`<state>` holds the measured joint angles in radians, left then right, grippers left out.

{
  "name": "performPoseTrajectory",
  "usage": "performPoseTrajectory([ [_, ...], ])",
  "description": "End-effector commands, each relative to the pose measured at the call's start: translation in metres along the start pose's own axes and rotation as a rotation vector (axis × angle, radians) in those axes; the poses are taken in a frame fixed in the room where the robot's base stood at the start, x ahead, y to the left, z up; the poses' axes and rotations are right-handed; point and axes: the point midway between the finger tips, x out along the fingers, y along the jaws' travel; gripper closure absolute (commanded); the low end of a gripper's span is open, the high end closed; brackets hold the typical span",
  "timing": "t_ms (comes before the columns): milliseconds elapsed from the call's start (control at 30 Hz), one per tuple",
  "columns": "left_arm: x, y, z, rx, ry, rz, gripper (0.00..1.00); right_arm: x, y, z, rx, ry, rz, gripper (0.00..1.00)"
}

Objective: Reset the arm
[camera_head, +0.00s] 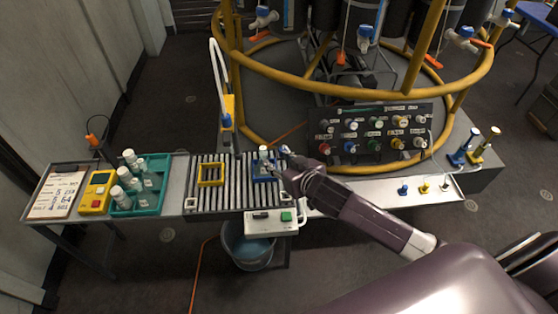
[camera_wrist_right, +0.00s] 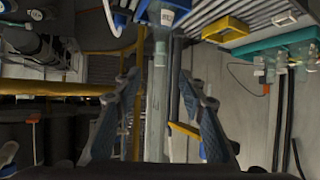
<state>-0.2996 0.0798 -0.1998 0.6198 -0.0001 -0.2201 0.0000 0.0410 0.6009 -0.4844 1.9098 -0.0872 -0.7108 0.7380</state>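My right arm reaches in from the lower right, and its gripper (camera_head: 283,160) is just right of a white-capped sample bottle (camera_head: 264,154). The bottle stands upright in a blue frame (camera_head: 266,177) on the roller conveyor. In the right wrist view the two fingers of the right gripper (camera_wrist_right: 160,115) are spread apart with nothing clamped between them. The bottle (camera_wrist_right: 161,35) shows beyond the fingertips there, apart from them. My left gripper is not in view.
An empty yellow frame (camera_head: 211,174) sits on the conveyor (camera_head: 235,198). A teal crate (camera_head: 157,196) with several bottles, a yellow meter (camera_head: 96,193) and a clipboard (camera_head: 56,194) are at left. A connector panel (camera_head: 372,132) and yellow tube frame stand behind. A bucket (camera_head: 248,250) is below.

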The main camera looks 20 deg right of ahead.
Motion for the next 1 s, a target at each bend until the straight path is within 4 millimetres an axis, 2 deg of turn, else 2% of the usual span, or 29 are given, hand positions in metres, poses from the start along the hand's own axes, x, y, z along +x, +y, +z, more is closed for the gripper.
performPoseTrajectory([
  [367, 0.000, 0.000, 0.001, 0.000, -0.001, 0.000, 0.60, 0.000, -0.001, 0.002, 0.001, -0.004, 0.000, 0.63],
  [467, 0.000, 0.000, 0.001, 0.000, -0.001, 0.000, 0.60, -0.010, -0.009, 0.015, 0.005, -0.040, 0.006, 0.63],
  [567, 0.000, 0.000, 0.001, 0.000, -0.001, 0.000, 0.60, -0.036, -0.023, 0.046, 0.007, -0.136, 0.024, 0.63],
  [700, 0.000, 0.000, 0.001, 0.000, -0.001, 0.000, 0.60, -0.090, -0.036, 0.097, -0.004, -0.323, 0.045, 0.63],
  [800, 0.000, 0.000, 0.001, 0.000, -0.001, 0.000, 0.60, -0.124, -0.039, 0.124, -0.018, -0.433, 0.047, 0.63],
  [1000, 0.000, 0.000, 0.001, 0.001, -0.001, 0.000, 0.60, -0.181, -0.043, 0.161, -0.034, -0.601, 0.033, 0.63],
])
